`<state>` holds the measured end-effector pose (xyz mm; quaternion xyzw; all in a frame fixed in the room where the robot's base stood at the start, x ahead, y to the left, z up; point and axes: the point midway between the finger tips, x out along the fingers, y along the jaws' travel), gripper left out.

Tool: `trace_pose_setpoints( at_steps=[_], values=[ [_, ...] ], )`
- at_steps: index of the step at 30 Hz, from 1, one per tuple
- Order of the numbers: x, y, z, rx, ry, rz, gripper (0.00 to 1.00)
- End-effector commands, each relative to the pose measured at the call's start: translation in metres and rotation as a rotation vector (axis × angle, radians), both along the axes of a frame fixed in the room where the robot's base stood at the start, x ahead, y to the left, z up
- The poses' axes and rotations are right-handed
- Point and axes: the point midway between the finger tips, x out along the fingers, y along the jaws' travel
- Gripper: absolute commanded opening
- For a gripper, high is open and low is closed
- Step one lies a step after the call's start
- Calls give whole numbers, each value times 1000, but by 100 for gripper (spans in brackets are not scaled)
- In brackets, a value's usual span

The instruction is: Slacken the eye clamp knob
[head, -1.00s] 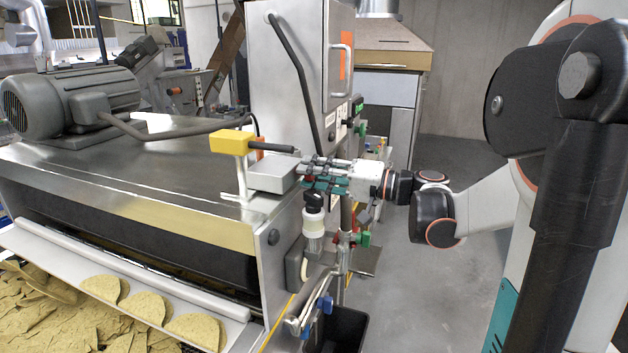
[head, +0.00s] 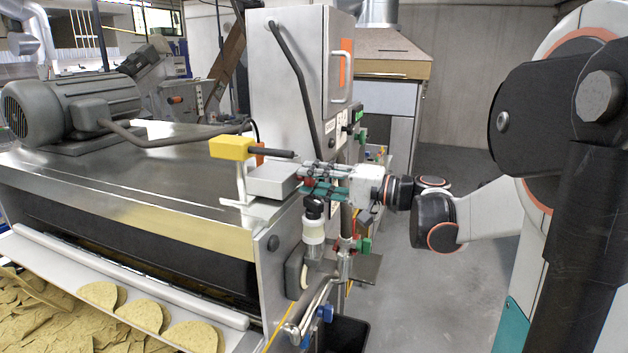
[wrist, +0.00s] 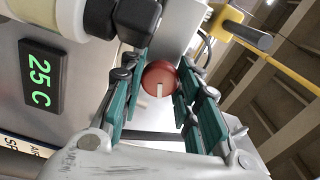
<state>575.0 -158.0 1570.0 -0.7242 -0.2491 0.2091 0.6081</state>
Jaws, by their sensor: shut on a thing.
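The eye clamp knob (wrist: 160,79) is a round red knob with a pale line on its face, seen in the wrist view. My gripper (wrist: 162,72) has its green-padded fingers on both sides of the knob and is shut on it. In the head view my gripper (head: 308,180) reaches in from the right to the grey box (head: 270,181) at the machine's corner; its fingers mostly hide the knob there. The yellow eye (head: 231,148) with its black barrel sits on a post beside the box. It also shows in the wrist view (wrist: 228,20).
A white fitting with a black cap (head: 314,230) stands just below my gripper. A control cabinet (head: 290,80) rises behind it. A green display (wrist: 40,78) reads 25 C. Chips (head: 50,315) lie at lower left. The floor (head: 440,280) to the right is clear.

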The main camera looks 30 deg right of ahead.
Motion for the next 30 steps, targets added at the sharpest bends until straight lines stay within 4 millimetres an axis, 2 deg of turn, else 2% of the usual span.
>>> trace_pose_setpoints(
  at_steps=[1, 3, 13, 17, 30],
  values=[
    [0, 0, 0, -1, 1, 0, 37],
    [0, 0, 0, -1, 1, 0, 51],
    [0, -1, 0, -1, -1, 0, 51],
    [-7, -6, 0, -1, 0, -2, 51],
    [-72, -57, 0, -1, -1, -5, 51]
  ],
)
